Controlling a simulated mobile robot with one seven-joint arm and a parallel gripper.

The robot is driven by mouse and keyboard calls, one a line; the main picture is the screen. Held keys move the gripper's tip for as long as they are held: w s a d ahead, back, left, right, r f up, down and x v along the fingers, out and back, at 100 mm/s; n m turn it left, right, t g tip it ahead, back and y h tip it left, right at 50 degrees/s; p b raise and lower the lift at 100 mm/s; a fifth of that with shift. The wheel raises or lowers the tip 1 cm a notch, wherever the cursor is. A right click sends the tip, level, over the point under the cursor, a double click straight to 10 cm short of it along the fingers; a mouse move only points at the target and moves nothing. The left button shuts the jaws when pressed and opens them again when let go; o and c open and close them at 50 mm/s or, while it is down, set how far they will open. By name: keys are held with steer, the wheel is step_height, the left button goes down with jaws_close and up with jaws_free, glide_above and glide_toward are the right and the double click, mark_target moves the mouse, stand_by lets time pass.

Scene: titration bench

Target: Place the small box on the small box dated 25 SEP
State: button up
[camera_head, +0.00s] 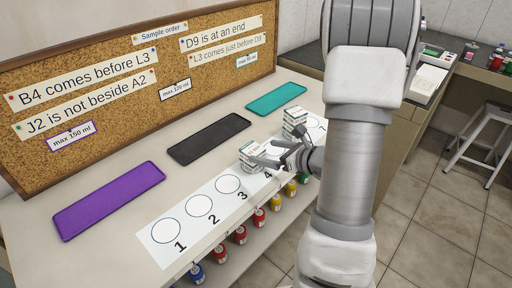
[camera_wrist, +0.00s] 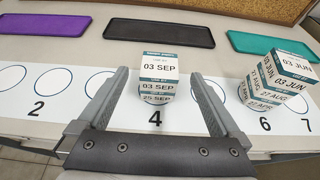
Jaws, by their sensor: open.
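In the wrist view a small white box labelled 03 SEP (camera_wrist: 158,66) rests on a small box dated 25 SEP (camera_wrist: 156,99), of which only a low strip shows. The stack is at the circle numbered 4. In the head view the 03 SEP box (camera_head: 249,149) shows just left of my gripper (camera_head: 268,156). My gripper (camera_wrist: 160,76) is open in the wrist view. Its fingers appear one on each side of the stack, with gaps; I cannot tell whether the tips reach past the box's near face.
A second stack, with 03 JUN labels (camera_wrist: 293,65), stands to the right near circle 6. Purple (camera_head: 108,198), black (camera_head: 209,138) and teal (camera_head: 276,98) trays lie behind the numbered white strip (camera_head: 156,240). A cork board (camera_head: 110,100) stands at the back. Circles 1 to 3 are empty.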

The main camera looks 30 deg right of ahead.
steer(key=shift+p+v, duration=0.3)
steer(key=shift+v, duration=2.4)
